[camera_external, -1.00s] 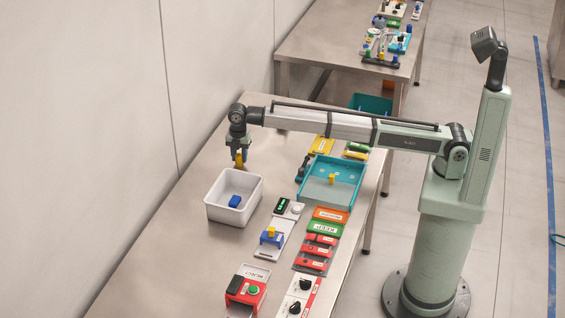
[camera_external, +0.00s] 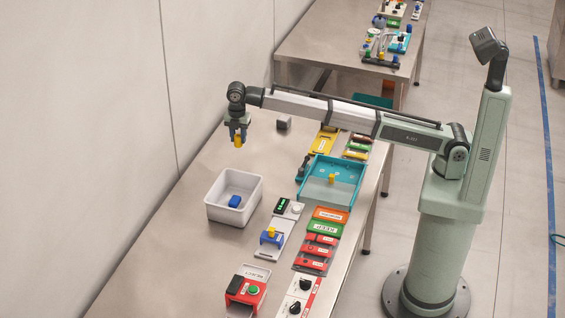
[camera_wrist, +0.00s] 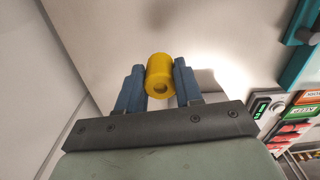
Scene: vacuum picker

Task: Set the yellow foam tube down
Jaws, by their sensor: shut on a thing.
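My gripper (camera_external: 238,136) is shut on the yellow foam tube (camera_external: 239,142) and holds it in the air above the steel table, behind the white bin. The bare steel table (camera_external: 185,185) lies below, and no contact between tube and table shows.
A white bin (camera_external: 212,212) holding a blue piece (camera_external: 234,201) stands in front of my gripper. A teal tray (camera_external: 318,196) with a small yellow piece stands to the right. A small grey block (camera_external: 284,123) sits behind. Bare table lies around the bin's left side.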

